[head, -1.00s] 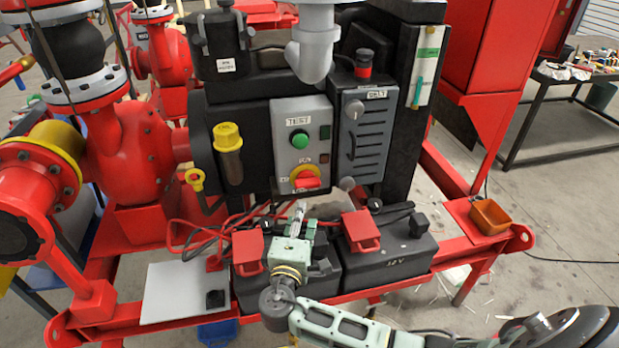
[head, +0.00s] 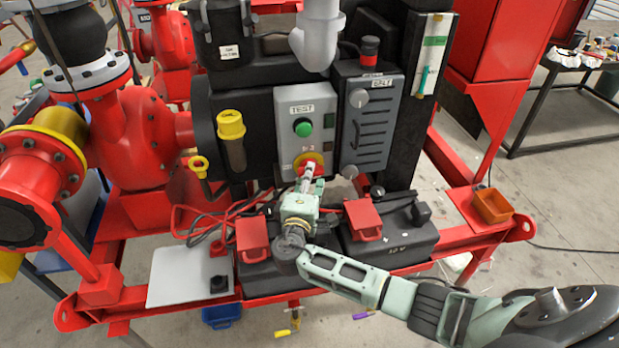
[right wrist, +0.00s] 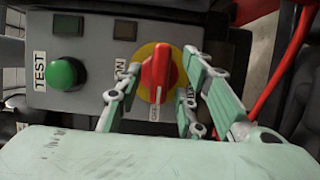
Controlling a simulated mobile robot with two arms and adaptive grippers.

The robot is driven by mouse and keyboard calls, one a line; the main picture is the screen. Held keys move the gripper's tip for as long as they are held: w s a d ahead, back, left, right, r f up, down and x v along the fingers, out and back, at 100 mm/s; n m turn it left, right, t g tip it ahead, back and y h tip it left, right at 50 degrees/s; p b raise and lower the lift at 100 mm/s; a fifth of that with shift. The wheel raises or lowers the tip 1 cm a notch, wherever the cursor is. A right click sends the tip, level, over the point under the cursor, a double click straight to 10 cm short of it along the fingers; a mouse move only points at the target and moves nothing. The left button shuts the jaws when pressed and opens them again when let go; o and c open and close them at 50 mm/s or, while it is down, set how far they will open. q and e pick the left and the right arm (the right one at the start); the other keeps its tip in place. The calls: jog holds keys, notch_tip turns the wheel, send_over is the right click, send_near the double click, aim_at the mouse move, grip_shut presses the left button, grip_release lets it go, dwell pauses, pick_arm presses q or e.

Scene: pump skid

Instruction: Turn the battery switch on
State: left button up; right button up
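The battery switch (head: 311,165) is a red knob on a yellow disc, low on the grey panel (head: 296,106). In the right wrist view the red knob (right wrist: 157,73) stands upright in the picture. Its white mark points down at a partly hidden label that seems to read OFF, and the ON label (right wrist: 123,72) is to its left. My right gripper (right wrist: 163,64) is open, with its fingers on either side of the knob; I cannot tell if they touch it. In the head view the right gripper (head: 308,178) covers part of the switch. My left gripper is not in view.
A green TEST button (head: 303,127) sits above the switch. A grey BELT cover (head: 371,115) is to the right. Black batteries (head: 392,247) with red terminal covers (head: 363,218) and loose cables lie below.

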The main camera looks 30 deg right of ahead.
jog(key=shift+c, duration=0.4)
jog(key=c, duration=0.7)
grip_shut()
jog(key=shift+f, duration=0.1)
